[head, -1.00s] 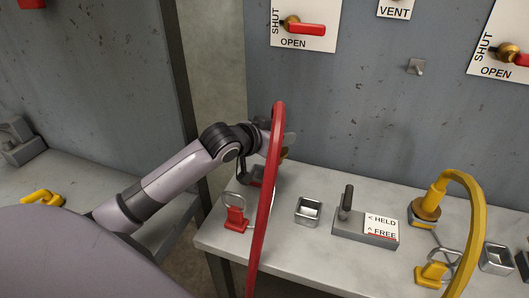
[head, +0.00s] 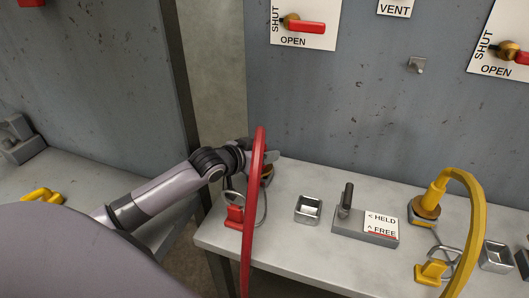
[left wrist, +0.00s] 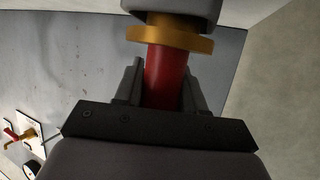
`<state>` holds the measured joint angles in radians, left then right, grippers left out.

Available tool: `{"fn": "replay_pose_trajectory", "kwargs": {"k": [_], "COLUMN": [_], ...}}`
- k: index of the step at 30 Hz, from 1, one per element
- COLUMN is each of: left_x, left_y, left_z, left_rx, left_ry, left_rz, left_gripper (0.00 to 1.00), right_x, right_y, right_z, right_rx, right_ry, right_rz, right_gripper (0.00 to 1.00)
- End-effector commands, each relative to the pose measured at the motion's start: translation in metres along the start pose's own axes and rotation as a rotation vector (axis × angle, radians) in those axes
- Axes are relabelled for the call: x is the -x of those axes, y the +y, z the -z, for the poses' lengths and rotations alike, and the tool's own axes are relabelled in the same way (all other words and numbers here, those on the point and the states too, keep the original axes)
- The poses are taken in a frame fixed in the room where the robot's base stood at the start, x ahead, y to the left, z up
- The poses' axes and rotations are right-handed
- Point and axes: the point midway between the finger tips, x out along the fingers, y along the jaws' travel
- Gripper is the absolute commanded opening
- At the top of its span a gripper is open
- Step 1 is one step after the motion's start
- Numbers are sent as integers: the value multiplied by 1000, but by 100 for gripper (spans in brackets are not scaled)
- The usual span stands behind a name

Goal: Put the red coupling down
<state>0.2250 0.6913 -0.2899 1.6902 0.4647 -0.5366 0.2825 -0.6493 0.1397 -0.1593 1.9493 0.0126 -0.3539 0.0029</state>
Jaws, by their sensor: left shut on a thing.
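The red coupling shows in the left wrist view as a red cylinder (left wrist: 166,78) with a brass collar (left wrist: 175,38) and a grey end beyond it. My left gripper is shut on its red body, with a finger on each side. In the head view my left gripper (head: 262,158) is over the left end of the bench (head: 290,250), partly behind the red hose (head: 255,205). Only a little of the coupling's brass (head: 267,170) shows there. I cannot tell whether the coupling touches the bench. My right gripper is not in view.
A red clip (head: 235,216) with a wire loop is close by. A small square metal socket (head: 308,209) and a lever block (head: 366,233) marked HELD and FREE stand to the right. A yellow hose (head: 470,225) and yellow coupling (head: 427,208) are farther right. The back wall panel is close behind.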

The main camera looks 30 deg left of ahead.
Motion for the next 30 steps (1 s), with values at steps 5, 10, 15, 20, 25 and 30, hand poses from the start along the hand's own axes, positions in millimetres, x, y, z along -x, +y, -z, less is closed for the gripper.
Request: {"fn": "replay_pose_trajectory", "kwargs": {"k": [5,10,15,20,25,30], "left_x": [-1,-1,-1,3,21,45], "left_y": [0,0,0,0,0,-1], "left_z": [0,-3,-3,0,0,0], "left_rx": [0,0,0,0,-1,-2], "left_ry": [5,-1,-1,-1,-1,-2], "left_rz": [0,0,0,1,0,1], "left_gripper": [0,65,65,65,65,65], "right_x": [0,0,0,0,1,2], "right_y": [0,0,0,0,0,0], "right_z": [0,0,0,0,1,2], "right_rx": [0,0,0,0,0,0], "right_ry": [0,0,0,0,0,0], "right_rz": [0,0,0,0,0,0], "right_gripper": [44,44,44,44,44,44]}}
